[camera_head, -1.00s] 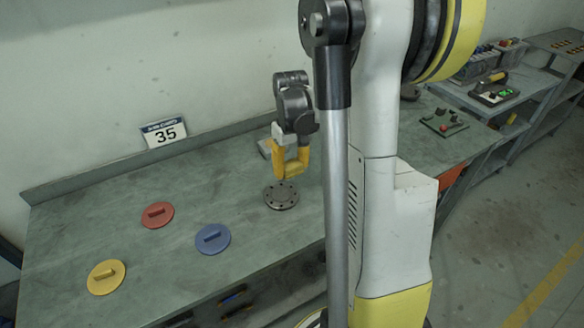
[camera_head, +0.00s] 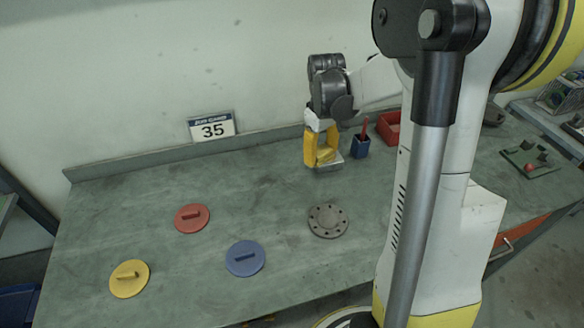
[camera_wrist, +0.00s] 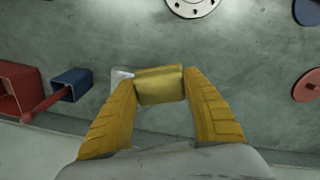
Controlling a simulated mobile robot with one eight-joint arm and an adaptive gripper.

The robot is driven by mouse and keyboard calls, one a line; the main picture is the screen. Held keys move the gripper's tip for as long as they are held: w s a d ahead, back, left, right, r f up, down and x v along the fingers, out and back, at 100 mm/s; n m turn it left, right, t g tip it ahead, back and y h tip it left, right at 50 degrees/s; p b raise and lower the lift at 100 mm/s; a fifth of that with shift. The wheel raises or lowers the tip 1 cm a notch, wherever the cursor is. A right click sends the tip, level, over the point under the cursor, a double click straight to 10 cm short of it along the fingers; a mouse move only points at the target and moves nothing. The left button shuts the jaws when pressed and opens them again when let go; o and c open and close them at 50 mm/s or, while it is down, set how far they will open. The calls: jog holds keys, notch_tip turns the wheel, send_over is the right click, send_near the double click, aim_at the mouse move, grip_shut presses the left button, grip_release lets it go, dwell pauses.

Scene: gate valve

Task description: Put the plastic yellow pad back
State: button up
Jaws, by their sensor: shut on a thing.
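My gripper (camera_head: 321,160) is over the back part of the bench, behind the round metal flange. Its yellow fingers are shut on a small yellow block-like pad (camera_wrist: 160,85), which sits between the fingertips in the wrist view. In the head view the pad is hard to tell from the yellow fingers. A pale grey flat piece (camera_wrist: 121,77) shows just beside the pad; it also shows below the fingers in the head view (camera_head: 331,165). I cannot tell whether the pad touches it. A round yellow disc with a handle (camera_head: 129,279) lies at the front left.
The flange (camera_head: 328,221) lies in front of my gripper. A red disc (camera_head: 192,218) and a blue disc (camera_head: 245,258) lie to the left. A blue cup (camera_head: 361,146) with a red stick and a red box (camera_head: 389,128) stand close on the right. The wall is behind.

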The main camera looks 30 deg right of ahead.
jog(key=b, duration=0.3)
send_over(289, 176)
notch_tip(289, 176, down, 6)
jog(key=shift+r, duration=0.15)
jog(key=shift+f+b, duration=0.8)
jog(key=shift+f, duration=1.1)
jog(key=shift+f, duration=0.2)
jog(key=o, duration=1.1)
jog(key=shift+w, duration=0.1)
jog(key=shift+o, duration=0.4)
jog(key=shift+r, duration=0.1)
